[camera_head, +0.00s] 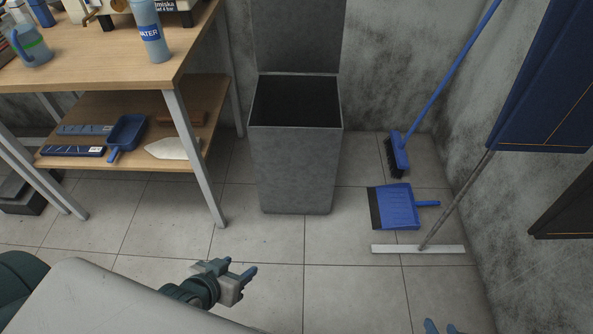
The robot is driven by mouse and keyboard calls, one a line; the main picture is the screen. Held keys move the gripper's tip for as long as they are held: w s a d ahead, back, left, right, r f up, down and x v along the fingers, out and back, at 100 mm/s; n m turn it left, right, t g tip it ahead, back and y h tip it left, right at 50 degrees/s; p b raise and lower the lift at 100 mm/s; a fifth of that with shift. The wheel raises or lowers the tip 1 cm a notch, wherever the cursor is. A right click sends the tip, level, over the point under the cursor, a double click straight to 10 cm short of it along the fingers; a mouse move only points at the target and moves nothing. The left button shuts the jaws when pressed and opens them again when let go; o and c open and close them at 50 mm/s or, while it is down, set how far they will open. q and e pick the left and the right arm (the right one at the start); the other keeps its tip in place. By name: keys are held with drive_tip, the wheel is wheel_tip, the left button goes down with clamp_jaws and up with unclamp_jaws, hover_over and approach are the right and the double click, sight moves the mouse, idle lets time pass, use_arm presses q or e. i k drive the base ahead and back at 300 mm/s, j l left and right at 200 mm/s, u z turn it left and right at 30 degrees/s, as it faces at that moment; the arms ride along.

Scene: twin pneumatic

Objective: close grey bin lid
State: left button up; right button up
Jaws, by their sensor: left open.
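The grey bin (296,170) stands on the tiled floor against the back wall, in the middle of the view. Its lid (298,38) is up, upright at the back of the bin, and its top runs out of the picture. The bin's mouth is open and dark inside. My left gripper (245,277) is low in the view, in front of the bin and apart from it, open and empty. My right gripper (440,328) shows only its blue fingertips at the bottom edge, apart from the bin; its opening is unclear.
A wooden workbench (95,66) with a lower shelf stands left of the bin; its metal leg (195,160) is close. A blue broom (397,155), a blue dustpan (399,206) and a white-based squeegee (418,249) are at the right. Floor before the bin is clear.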

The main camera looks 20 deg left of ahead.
sight(290, 36)
drive_tip(key=i+j+z, duration=0.15)
drive_tip(key=i+j, duration=0.15)
drive_tip(key=i+j+z, duration=0.2)
drive_tip(key=j, duration=0.2)
drive_tip(key=i+j+z, duration=0.15)
drive_tip(key=j, duration=0.25)
drive_tip(key=i, duration=0.1)
